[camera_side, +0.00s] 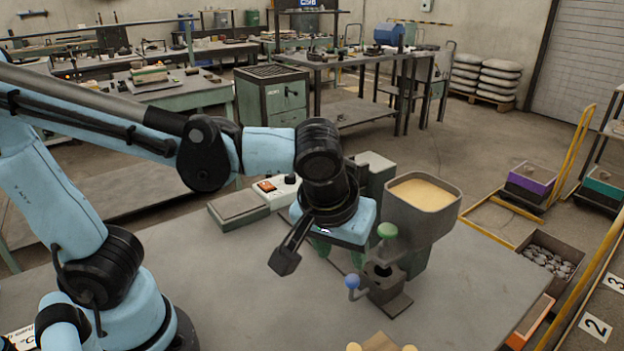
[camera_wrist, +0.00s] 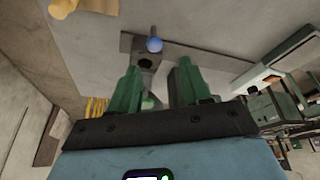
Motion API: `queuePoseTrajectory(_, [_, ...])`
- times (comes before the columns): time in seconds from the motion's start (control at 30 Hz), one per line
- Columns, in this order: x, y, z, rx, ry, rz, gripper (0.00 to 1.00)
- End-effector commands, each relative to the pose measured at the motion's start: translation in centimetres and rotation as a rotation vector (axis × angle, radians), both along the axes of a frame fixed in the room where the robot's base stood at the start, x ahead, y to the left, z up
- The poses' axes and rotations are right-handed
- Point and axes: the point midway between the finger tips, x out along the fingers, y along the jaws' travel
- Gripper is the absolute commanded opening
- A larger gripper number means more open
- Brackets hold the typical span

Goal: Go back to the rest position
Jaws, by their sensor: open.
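My gripper (camera_side: 338,252) hangs above the grey table, its two green fingers pointing down. In the wrist view my gripper (camera_wrist: 159,72) has its fingers spread apart with nothing held between them. A small dark device (camera_side: 384,285) with a green ball knob (camera_side: 387,230) and a blue ball knob (camera_side: 352,281) stands just right of the gripper. The blue knob also shows beyond the fingers in the wrist view (camera_wrist: 155,45). No ladle can be made out for certain.
A grey hopper (camera_side: 432,222) filled with yellowish material stands right of the gripper. Tan pieces (camera_side: 380,343) sit at the front edge. The table's front left is clear.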

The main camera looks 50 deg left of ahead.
Motion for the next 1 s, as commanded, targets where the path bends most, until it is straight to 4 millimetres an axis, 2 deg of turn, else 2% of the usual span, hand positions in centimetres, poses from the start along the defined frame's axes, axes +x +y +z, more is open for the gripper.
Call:
queuePoseTrajectory(0.03, [0.1,1.6,-0.2,-0.011,-0.004,-0.036,0.47])
queuePoseTrajectory(0.2, [0.3,5.9,-0.6,-0.026,-0.068,-0.221,0.47])
queuePoseTrajectory(0.43, [0.2,10.2,-0.8,0.036,-0.193,-0.399,0.47])
queuePoseTrajectory(0.6, [0.2,11.5,-0.8,0.077,-0.238,-0.455,0.47])
queuePoseTrajectory(1.0, [0.2,11.6,-0.8,0.084,-0.242,-0.465,0.47])
